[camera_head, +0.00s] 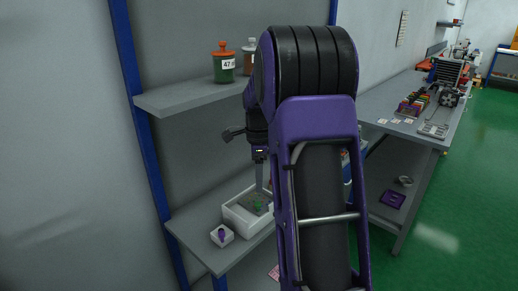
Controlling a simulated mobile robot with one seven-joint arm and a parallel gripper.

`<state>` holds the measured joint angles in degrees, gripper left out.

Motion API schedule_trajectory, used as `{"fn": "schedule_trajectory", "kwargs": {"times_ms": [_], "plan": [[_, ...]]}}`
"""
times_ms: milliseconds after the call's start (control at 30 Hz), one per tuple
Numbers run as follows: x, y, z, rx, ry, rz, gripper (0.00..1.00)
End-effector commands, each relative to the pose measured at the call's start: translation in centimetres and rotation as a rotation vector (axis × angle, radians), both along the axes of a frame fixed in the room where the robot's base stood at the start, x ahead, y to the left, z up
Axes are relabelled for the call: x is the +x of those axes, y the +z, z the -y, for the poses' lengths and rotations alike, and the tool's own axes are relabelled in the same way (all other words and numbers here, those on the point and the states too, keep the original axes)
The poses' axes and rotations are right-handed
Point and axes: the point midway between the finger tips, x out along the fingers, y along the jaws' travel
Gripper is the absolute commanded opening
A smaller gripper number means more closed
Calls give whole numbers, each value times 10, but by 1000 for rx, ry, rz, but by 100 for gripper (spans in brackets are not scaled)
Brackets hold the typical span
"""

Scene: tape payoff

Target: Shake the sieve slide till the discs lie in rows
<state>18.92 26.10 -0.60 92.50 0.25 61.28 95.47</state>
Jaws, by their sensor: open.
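A white open-topped box (236,218) stands on the lower grey shelf. Its inside is grey, with a small green piece (257,206) in it. I cannot tell whether this box is the sieve slide, and no separate discs can be made out. My gripper (261,182) points down over the back of the box and is open. Its fingers are small and partly hidden by my purple arm, and I cannot tell if they touch anything. The right part of the box is hidden behind my arm.
A small white block with a purple piece (222,236) stands at the lower shelf's front left. An upper shelf (190,96) holds a green jar (223,65) with an orange lid. A blue post (148,150) stands at left. A cluttered bench (385,108) is at right.

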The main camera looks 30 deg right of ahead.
Motion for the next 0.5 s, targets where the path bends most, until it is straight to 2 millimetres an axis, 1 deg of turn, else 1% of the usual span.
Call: {"fn": "schedule_trajectory", "kwargs": {"times_ms": [33, 200, 333, 500], "plan": [[1, 17, 0, -2, 0, 5, 57], [1, 56, 0, -1, 1, 4, 57], [1, 78, 1, -2, 0, 4, 57], [0, 94, 1, -1, 0, 2, 57]]}}
